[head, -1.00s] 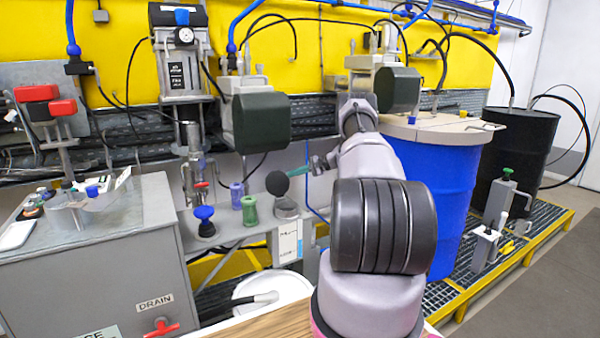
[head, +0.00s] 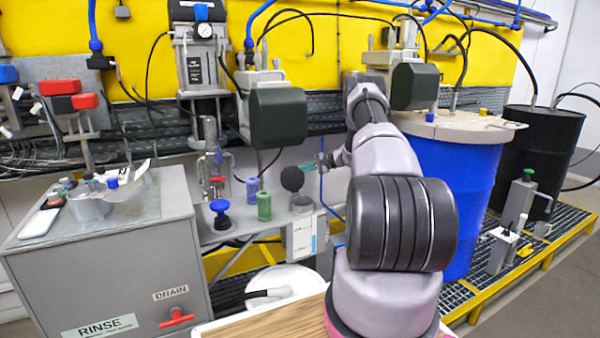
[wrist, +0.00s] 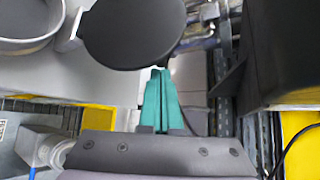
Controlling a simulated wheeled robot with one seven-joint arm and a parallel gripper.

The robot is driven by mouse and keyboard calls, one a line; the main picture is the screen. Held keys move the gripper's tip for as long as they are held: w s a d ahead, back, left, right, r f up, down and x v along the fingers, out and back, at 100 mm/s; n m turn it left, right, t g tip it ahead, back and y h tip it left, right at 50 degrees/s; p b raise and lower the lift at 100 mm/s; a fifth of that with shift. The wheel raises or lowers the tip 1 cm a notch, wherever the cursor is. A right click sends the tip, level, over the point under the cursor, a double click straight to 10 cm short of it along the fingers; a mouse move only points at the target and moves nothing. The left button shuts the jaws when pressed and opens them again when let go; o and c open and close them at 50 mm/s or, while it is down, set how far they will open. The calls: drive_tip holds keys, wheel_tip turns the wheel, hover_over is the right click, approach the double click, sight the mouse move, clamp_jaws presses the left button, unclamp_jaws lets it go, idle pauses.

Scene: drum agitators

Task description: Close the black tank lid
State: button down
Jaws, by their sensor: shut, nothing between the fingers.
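The black lid (head: 292,178) is a dark round disc. It stands raised above a small grey tank (head: 302,204) in the head view, mid-picture. In the wrist view the lid (wrist: 133,32) fills the top middle, beside an open round metal vessel (wrist: 28,45) at the upper left, with a light bracket between them. My gripper (head: 322,165) has teal fingers and is just right of the lid in the head view. In the wrist view my gripper (wrist: 160,75) is shut and empty, its tips close to the lid's lower edge; I cannot tell whether they touch.
A green bottle (head: 264,206) and a purple one (head: 252,188) stand left of the tank. A dark green motor box (head: 278,117) hangs above. A blue drum (head: 455,200) is to the right, and a grey rinse cabinet (head: 100,245) to the left.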

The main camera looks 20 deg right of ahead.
drive_tip(key=shift+s+r, duration=0.1)
drive_tip(key=shift+s+r+t, duration=0.1)
drive_tip(key=shift+r+t, duration=0.05)
drive_tip(key=shift+t, duration=0.15)
drive_tip(key=shift+s+r+n, duration=0.2)
drive_tip(key=shift+s+n, duration=0.1)
drive_tip(key=shift+n, duration=0.1)
drive_tip(key=shift+s+d+f+n+t+y, duration=0.1)
drive_tip(key=shift+s+f+n+t+y, duration=0.65)
drive_tip(key=shift+s+n+y, duration=1.15)
drive_tip(key=shift+s+d+f+n+t+y, duration=0.1)
drive_tip(key=shift+s+f+n+t+y, duration=0.75)
drive_tip(key=shift+s, duration=1.95)
drive_tip(key=shift+s+d+f+n+t+y, duration=0.1)
drive_tip(key=shift+s+f+n+t+y, duration=0.2)
drive_tip(key=shift+s+n+t+y, duration=1.25)
drive_tip(key=shift+s+f+n+g+h, duration=0.1)
drive_tip(key=shift+s+n+g+h, duration=0.45)
drive_tip(key=shift+s+g, duration=0.25)
